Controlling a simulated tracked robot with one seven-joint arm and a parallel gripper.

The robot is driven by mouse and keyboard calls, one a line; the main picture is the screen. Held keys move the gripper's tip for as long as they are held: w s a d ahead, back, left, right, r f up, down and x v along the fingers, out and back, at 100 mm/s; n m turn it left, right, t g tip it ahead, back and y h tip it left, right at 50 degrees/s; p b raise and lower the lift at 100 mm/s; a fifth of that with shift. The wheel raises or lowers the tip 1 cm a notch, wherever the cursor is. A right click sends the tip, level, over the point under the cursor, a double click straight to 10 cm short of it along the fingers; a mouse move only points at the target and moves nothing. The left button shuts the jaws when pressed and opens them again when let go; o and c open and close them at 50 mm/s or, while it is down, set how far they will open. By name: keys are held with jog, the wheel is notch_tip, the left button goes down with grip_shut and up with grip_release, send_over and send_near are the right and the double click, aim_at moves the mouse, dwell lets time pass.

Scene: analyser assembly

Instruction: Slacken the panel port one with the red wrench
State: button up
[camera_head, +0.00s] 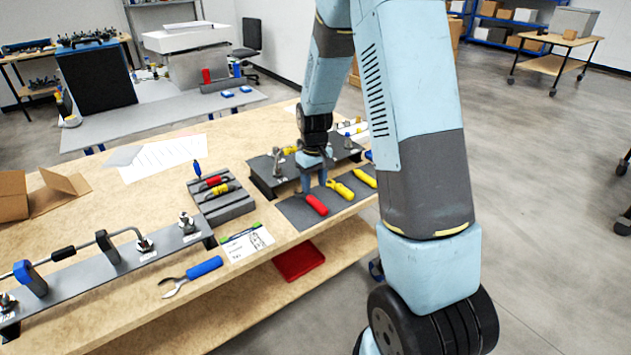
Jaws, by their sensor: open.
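A red-handled tool (316,204), likely the red wrench, lies on a dark mat (291,211) on the wooden bench. My gripper (314,189) points down just above and behind the red handle. Its fingers are open, and I cannot tell whether they touch the tool; they partly hide its far end. A long grey panel (88,275) at the left carries metal port fittings, among them one fitting (186,219) and another (144,242). A second dark panel (262,172) with fittings stands behind the mat. The port labels are too small to read.
Yellow-handled tools (341,189) lie beside the red one. A grey block (226,205) holds red- and yellow-handled tools. A blue-handled wrench (203,267) lies near the front edge, beside a printed card (246,243). A red tray (299,261) is on the lower shelf.

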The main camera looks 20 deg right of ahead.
aim_at(314, 199)
jog(key=shift+f, duration=3.2)
jog(key=shift+c, duration=0.5)
grip_shut()
jog(key=shift+r, duration=0.15)
jog(key=shift+s+d+r, duration=0.1)
jog(key=shift+s+r, duration=0.15)
jog(key=shift+r, duration=0.7)
jog(key=shift+s+d+r, duration=0.1)
jog(key=shift+s+r, duration=0.15)
jog(key=shift+r, duration=0.65)
jog(key=shift+s+r, duration=0.25)
jog(key=shift+r, duration=0.8)
